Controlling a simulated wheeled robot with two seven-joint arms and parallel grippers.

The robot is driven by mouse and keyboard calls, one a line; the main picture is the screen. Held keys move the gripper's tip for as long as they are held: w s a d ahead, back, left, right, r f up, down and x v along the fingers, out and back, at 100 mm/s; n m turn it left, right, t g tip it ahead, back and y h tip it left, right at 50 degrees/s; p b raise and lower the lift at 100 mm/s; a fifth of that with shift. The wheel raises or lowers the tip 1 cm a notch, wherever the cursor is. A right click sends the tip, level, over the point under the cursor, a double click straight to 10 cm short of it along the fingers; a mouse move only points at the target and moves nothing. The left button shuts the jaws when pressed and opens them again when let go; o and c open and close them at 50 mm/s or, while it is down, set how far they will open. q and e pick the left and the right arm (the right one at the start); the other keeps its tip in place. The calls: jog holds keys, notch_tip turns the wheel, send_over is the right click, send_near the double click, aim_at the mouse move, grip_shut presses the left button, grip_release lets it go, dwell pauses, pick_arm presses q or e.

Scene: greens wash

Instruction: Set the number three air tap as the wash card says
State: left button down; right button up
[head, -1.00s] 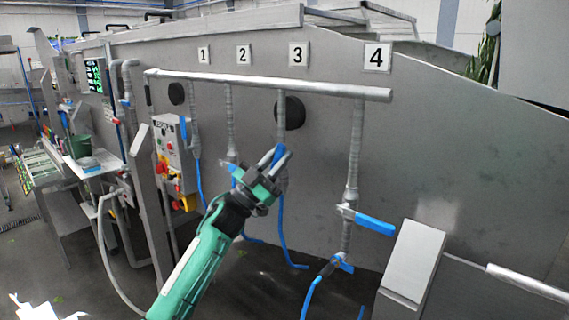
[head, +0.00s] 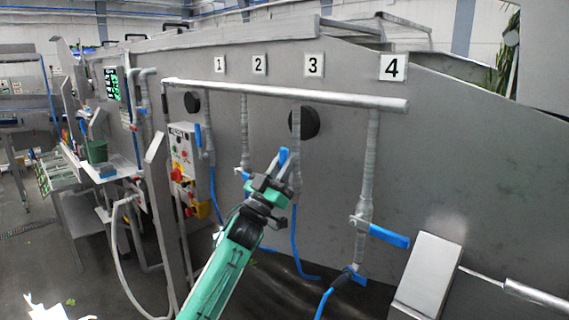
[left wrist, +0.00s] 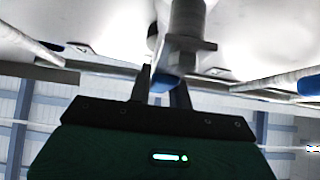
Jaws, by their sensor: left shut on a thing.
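The number three air tap hangs on the pipe (head: 296,135) under the plate marked 3 (head: 314,65). Its blue handle (head: 283,156) points mostly upward, close beside the pipe. My left gripper (head: 277,172) is shut on this handle from the lower left and hides much of the valve body. In the left wrist view, the blue handle (left wrist: 172,72) sits between the dark fingers (left wrist: 160,88), under a grey valve fitting (left wrist: 188,42). I cannot make out a wash card. My right gripper is not in view.
Tap four's blue handle (head: 389,236) sticks out sideways to the right. Taps one and two hang to the left on the same header pipe (head: 280,94). A control box (head: 183,158) with red and yellow knobs is left. A grey sloped box (head: 425,275) stands lower right.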

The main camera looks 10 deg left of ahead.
pick_arm(q)
jog(key=c, duration=1.3)
grip_release()
jog(key=shift+b+v, duration=3.15)
jog(key=shift+v, duration=3.75)
